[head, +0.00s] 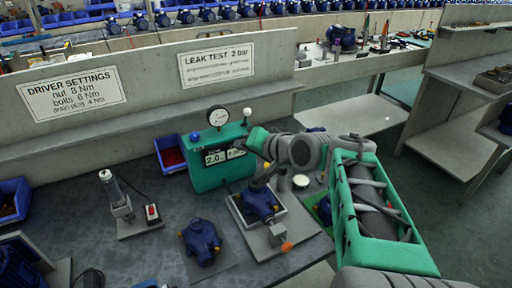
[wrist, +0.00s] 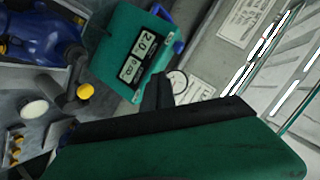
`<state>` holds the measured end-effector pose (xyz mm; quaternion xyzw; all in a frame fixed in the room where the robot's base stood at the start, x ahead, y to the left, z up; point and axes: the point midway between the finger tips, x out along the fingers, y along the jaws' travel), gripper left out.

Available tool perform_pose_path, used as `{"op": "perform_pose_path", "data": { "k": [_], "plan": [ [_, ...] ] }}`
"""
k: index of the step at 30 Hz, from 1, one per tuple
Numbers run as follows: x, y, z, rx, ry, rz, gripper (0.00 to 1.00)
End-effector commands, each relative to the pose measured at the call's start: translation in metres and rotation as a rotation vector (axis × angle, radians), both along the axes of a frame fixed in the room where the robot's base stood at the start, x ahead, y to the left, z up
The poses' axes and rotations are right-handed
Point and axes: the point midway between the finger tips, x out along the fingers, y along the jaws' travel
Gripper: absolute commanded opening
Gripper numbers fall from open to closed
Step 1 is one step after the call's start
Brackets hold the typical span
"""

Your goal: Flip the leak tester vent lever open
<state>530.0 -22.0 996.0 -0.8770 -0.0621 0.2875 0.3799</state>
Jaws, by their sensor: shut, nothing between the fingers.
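The leak tester is a green box (head: 208,174) on the bench with a lit display reading 2.0 and a round dial gauge (head: 218,117) on top. A blue knob (head: 195,137) sits at its top left, and a white ball on a short stem (head: 247,112) stands at its top right; I cannot tell which is the vent lever. The wrist view shows the tester (wrist: 118,28), gauge (wrist: 177,82) and blue knob (wrist: 178,47); the white ball is not visible there. My gripper (wrist: 158,82) is shut and empty, its dark fingers close to the tester. Contact cannot be told.
A blue pump (head: 262,203) sits in a tray in front of the tester; another pump (head: 200,241) lies left. A press-like stand (head: 118,195) and a blue bin of red parts (head: 170,153) are on the left. The bench between stand and tester is mostly clear. A signed wall rises behind.

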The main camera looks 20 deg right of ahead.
Motion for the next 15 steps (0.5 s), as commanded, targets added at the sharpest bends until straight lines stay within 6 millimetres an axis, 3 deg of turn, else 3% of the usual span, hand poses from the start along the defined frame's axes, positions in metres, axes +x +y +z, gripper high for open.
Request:
{"op": "perform_pose_path", "data": {
  "k": [1, 4, 10, 15],
  "plan": [
    [0.007, -0.014, -0.031, 0.082, -0.041, -0.032, 0.0],
    [0.016, -0.036, -0.042, 0.264, -0.137, -0.075, 0.0],
    [0.007, -0.09, -0.051, 0.619, -0.318, -0.13, 0.0],
    [-0.008, -0.119, -0.045, 0.788, -0.405, -0.137, 0.0]
  ]
}}
